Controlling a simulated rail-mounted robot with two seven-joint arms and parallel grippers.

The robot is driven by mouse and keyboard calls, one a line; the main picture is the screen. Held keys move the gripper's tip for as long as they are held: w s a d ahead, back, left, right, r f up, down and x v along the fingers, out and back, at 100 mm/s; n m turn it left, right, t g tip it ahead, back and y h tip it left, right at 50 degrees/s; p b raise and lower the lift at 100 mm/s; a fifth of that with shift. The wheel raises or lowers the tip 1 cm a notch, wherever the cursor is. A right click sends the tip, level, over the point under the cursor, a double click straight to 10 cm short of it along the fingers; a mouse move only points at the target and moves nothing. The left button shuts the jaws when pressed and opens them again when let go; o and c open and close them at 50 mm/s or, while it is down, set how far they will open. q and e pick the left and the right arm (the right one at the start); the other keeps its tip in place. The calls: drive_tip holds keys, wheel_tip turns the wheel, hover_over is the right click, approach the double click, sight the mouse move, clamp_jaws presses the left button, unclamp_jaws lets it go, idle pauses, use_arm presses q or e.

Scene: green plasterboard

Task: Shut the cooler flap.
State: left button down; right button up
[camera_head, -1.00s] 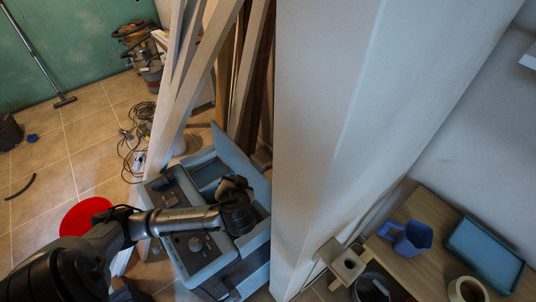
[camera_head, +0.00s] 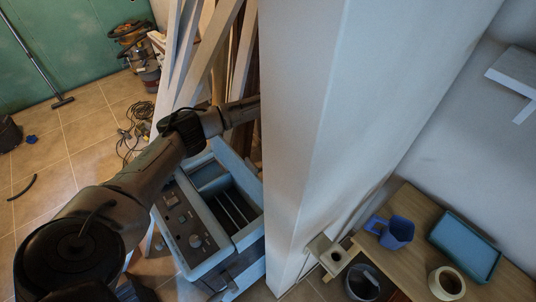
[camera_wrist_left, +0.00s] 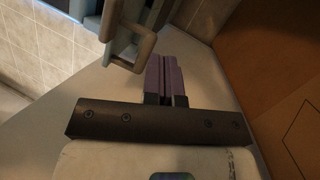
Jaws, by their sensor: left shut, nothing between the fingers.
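The cooler (camera_head: 184,214) is a blue-grey box with a dark control panel, standing on the floor left of the white pillar in the head view. Its top compartment is open and shows dividers. The cooler flap (camera_head: 238,163) stands raised at the back edge, partly hidden by my left arm. My left arm reaches over the back of the cooler, and its gripper is hidden behind the pillar in the head view. In the left wrist view the left gripper (camera_wrist_left: 166,80) is shut and empty, near a grey loop-shaped part (camera_wrist_left: 128,42). My right gripper is not in view.
The pillar (camera_head: 310,140) stands close on the cooler's right. Leaning boards (camera_head: 205,60) stand behind it.

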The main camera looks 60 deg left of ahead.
use_arm(q)
drive_tip(key=r+m+h, duration=0.2)
drive_tip(key=p, duration=0.1)
hover_over(260, 168)
drive_tip(key=w, duration=0.4)
drive_tip(key=shift+m+g, duration=0.3)
drive_tip(key=shift+g, duration=0.1)
drive_tip(key=f, duration=0.8)
drive_tip(key=shift+s+a+f, duration=0.15)
drive_tip(key=shift+a+f, duration=0.1)
drive_tip(key=shift+f, duration=0.15)
drive_tip(key=shift+s+d+r+p, duration=0.1)
drive_tip(key=shift+s+r+p, duration=0.15)
drive_tip(key=shift+s+p, duration=0.65)
drive_tip(key=shift+s, duration=0.75)
drive_tip(key=shift+s+d, duration=0.1)
drive_tip(key=shift+s, duration=0.15)
